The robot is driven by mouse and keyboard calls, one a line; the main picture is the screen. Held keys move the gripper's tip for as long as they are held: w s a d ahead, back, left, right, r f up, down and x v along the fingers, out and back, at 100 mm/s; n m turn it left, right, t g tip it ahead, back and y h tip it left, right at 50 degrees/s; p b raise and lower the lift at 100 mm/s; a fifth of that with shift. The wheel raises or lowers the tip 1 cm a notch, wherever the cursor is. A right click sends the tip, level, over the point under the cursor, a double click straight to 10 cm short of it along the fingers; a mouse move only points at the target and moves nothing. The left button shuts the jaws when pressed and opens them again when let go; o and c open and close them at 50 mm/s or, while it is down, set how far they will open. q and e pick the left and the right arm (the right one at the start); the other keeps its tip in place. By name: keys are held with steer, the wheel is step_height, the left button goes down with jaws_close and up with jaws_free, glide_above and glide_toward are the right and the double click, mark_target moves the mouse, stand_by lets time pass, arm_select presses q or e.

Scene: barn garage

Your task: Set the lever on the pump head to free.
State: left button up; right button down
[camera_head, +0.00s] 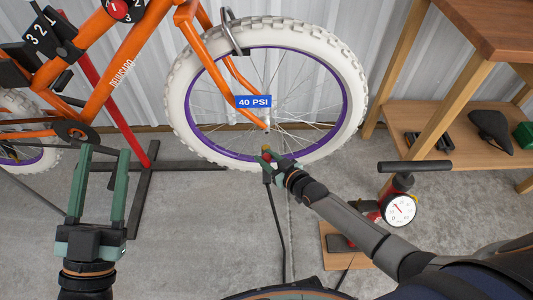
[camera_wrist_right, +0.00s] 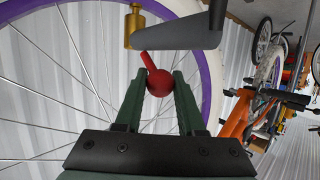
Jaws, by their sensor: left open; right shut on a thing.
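The pump head (camera_wrist_right: 178,42) is a grey body beside a brass-coloured fitting (camera_wrist_right: 135,25), in front of the front wheel's spokes in the right wrist view. Its red lever (camera_wrist_right: 158,82) ends in a ball. My right gripper (camera_wrist_right: 161,77) is shut on the ball, which sits between its green fingertips. In the head view, my right gripper (camera_head: 273,162) is at the low part of the wheel, covering most of the pump head. My left gripper (camera_head: 103,152) is open and empty, over the floor at the left. Lever markings cannot be read.
The orange bicycle's front wheel (camera_head: 180,95) has a white tyre and a blue "40 PSI" tag (camera_head: 254,101). A black hose (camera_head: 277,230) hangs below the pump head. A wooden bench (camera_head: 440,110) is at right.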

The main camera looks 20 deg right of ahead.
steer(key=shift+w+d+r+m+g+p, duration=0.1)
steer(key=shift+r+m+g+p, duration=0.15)
steer(key=shift+g+p, duration=0.4)
steer(key=shift+w+d+r+m+g+p, duration=0.1)
steer(key=shift+w+r+m+g+p, duration=0.1)
steer(key=shift+w+m+g+p, duration=0.4)
arm_select(q)
step_height(320, 180, down, 20)
steer(key=a+n+g+y, duration=0.1)
steer(key=n+g+y, duration=0.3)
steer(key=g, duration=0.3)
steer(key=shift+w+r+n+g+y, duration=0.15)
steer(key=shift+w+n+g+y, duration=0.2)
steer(key=shift+y, duration=0.25)
arm_select(e)
steer(key=shift+s+g, duration=0.2)
steer(key=shift+g, duration=0.05)
steer(key=shift+f, duration=0.1)
steer(key=c, duration=0.5)
jaws_free()
arm_select(q)
steer(key=shift+p, duration=0.3)
